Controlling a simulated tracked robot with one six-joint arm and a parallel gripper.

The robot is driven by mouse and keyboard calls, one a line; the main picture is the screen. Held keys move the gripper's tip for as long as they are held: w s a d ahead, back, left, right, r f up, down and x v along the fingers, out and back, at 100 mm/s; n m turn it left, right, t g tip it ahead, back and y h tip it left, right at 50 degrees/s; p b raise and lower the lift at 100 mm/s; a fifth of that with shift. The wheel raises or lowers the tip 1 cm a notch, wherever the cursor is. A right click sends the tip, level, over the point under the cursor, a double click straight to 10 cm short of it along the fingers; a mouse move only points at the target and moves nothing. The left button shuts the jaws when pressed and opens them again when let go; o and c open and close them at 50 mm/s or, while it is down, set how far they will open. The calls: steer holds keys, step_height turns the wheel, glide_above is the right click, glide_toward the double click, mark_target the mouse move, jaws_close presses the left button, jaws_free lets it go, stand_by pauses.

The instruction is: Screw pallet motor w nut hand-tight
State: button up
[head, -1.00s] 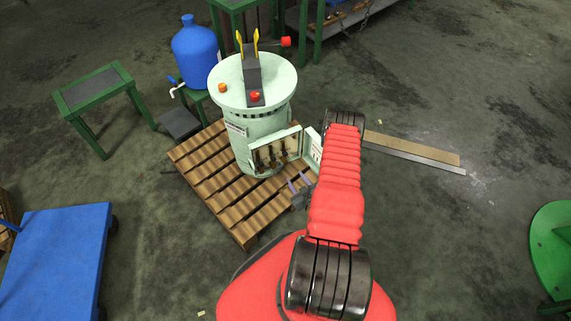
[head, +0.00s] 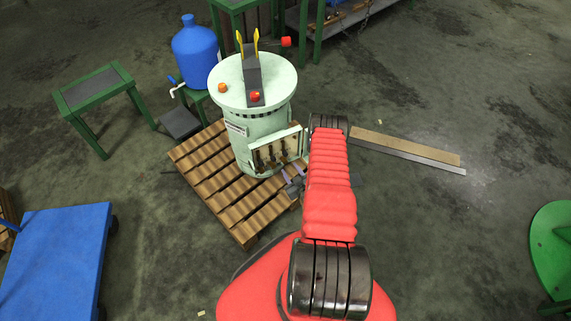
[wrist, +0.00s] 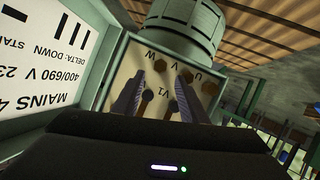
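The pallet motor (head: 246,140) is a pale green upright cylinder on a wooden pallet. Its open terminal box (head: 277,151) faces my arm. In the wrist view, the box's beige terminal board (wrist: 140,75) carries several dark studs or nuts and letter marks, among them W and V1. A brown hexagonal nut (wrist: 160,66) shows near the top of the board, between my fingers in the picture. I cannot tell with certainty which nut is W's. My gripper (wrist: 160,80) is open, its two grey fingers apart, with nothing visibly held. In the head view my gripper (head: 291,183) is just below the box.
A white mains label (wrist: 45,50) fills the left of the wrist view, beside the box wall. The pallet (head: 209,185) extends to the front left.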

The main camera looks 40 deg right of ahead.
mark_target(285, 162)
steer(key=shift+x, duration=3.35)
steer(key=shift+c, duration=0.6)
steer(key=shift+a, duration=0.1)
jaws_close()
